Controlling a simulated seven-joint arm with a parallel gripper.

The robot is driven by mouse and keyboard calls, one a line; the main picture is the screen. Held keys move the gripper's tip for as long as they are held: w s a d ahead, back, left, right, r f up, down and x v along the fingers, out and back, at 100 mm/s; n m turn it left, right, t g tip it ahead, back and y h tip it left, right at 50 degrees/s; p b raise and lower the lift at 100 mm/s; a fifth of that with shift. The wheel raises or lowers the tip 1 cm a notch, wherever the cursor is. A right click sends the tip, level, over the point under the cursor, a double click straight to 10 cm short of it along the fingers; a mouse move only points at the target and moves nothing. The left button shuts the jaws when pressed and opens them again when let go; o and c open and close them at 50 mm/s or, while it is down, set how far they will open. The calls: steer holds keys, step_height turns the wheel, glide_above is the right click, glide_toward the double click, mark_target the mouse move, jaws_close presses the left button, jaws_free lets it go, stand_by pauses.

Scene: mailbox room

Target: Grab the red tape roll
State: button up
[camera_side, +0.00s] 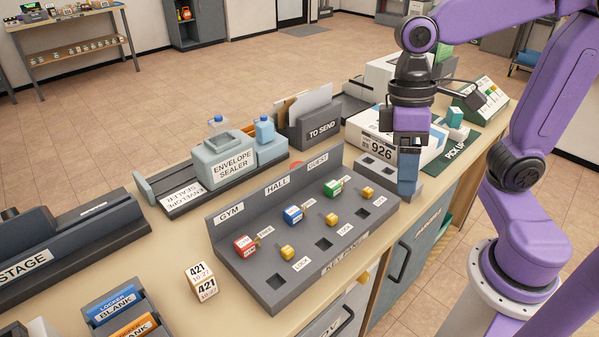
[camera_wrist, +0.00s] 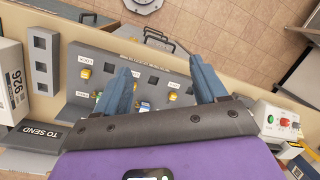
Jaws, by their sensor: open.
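A small rounded red thing (camera_side: 297,165) shows just over the back edge of the grey key panel in the side view. It may be the red tape roll, but the panel hides most of it. I cannot make out a tape roll in the wrist view. My gripper (camera_side: 407,178) points down over the right end of the key panel, above the surface.
The key panel (camera_side: 238,212) holds colored key tags and yellow knobs. Behind it stand the envelope sealer (camera_side: 232,170) and the TO SEND holder (camera_side: 320,128). A white 926 parcel (camera_side: 365,133) is close behind my gripper. Bare counter (camera_side: 165,250) lies at front left.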

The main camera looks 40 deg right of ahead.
steer(key=w+d+m+g+y, duration=0.1)
steer(key=w+d+m+y, duration=0.25)
steer(key=w+m, duration=0.7)
steer(key=w+d+m+g+y, duration=0.1)
steer(key=w+d+m+y, duration=0.4)
steer(key=w, duration=1)
steer(key=w+d+f+m+t+y, duration=0.1)
steer(key=w+d+m+t+y, duration=0.25)
steer(key=d, duration=0.65)
steer(key=w+d+f+m+t+y, duration=0.1)
steer(key=w+d+m+t, duration=0.25)
steer(key=d+m, duration=0.5)
step_height(320, 180, down, 16)
steer(key=n, duration=0.1)
steer(key=shift+g, duration=0.5)
steer(key=x, duration=1.6)
steer(key=shift+w+f, duration=0.3)
steer(key=shift+w, duration=0.1)
steer(key=shift+c, duration=0.3)
